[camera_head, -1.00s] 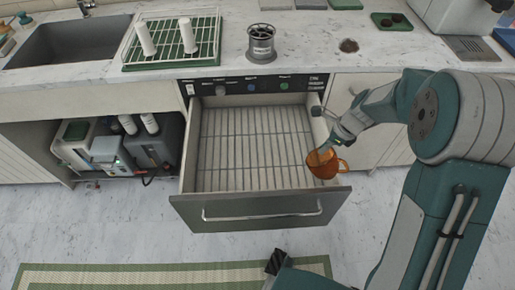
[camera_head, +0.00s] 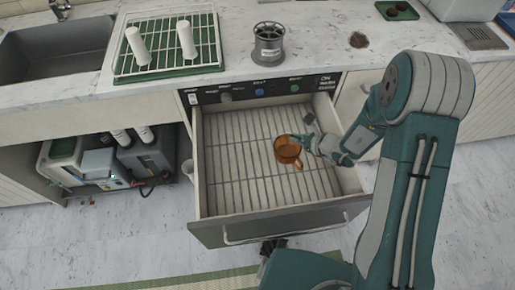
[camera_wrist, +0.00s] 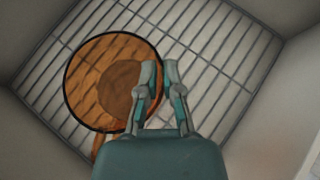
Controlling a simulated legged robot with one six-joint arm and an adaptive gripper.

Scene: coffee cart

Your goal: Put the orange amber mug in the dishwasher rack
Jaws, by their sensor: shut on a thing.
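The orange amber mug (camera_head: 287,150) is see-through and round-mouthed. It is over the right part of the open dishwasher drawer in the head view. In the wrist view the mug (camera_wrist: 104,84) shows from above, its mouth facing the camera, with slats visible through it. My gripper (camera_head: 304,146) is shut on the mug's right side wall; in the wrist view its fingers (camera_wrist: 158,82) meet at the rim. The dishwasher rack (camera_head: 240,165) is a slatted floor inside the drawer, with no other dishes on it. I cannot tell whether the mug's base touches the slats.
The drawer front (camera_head: 280,222) with its bar handle faces me, and pale walls border the rack. Above are the counter, a grey metal cup-like holder (camera_head: 268,45) and a green drying tray (camera_head: 135,70). The left half of the rack is free.

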